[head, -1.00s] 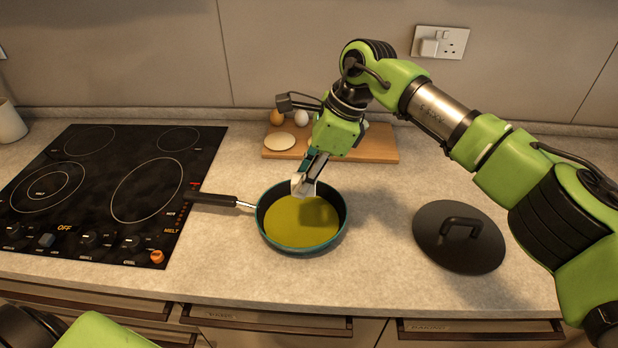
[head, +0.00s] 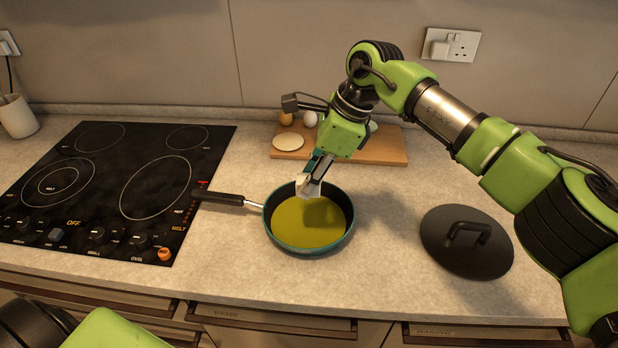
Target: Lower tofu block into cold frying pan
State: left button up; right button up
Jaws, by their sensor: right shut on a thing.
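The frying pan (head: 308,248) sits on the counter, right of the hob, with its black handle pointing left. Yellow-green oil covers its floor. My right gripper (head: 312,182) is shut on the white tofu block (head: 306,202), at the far inner side of the pan, over the oil's back edge. I cannot tell whether the block touches the oil or the pan. My left arm shows only in part at the bottom left edge, and its gripper is not in view.
A black hob (head: 105,190) fills the left. A dark lid (head: 466,242) lies on the counter at the right. Behind the pan is a wooden board (head: 385,147) with a pale disc (head: 289,142) and eggs (head: 310,119). The counter between pan and lid is clear.

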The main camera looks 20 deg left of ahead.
jog(key=shift+f, duration=0.15)
jog(key=b, duration=0.3)
send_over(303, 221)
jog(key=d, duration=0.1)
jog(key=shift+w+d+f, duration=0.1)
jog(key=shift+f, duration=1)
jog(key=shift+w+f, duration=0.1)
jog(key=shift+f, duration=0.95)
jog(key=shift+f+b, duration=1.55)
jog(key=shift+f, duration=0.5)
jog(key=shift+f+b, duration=0.4)
jog(key=shift+f, duration=0.1)
jog(key=o, duration=1.2)
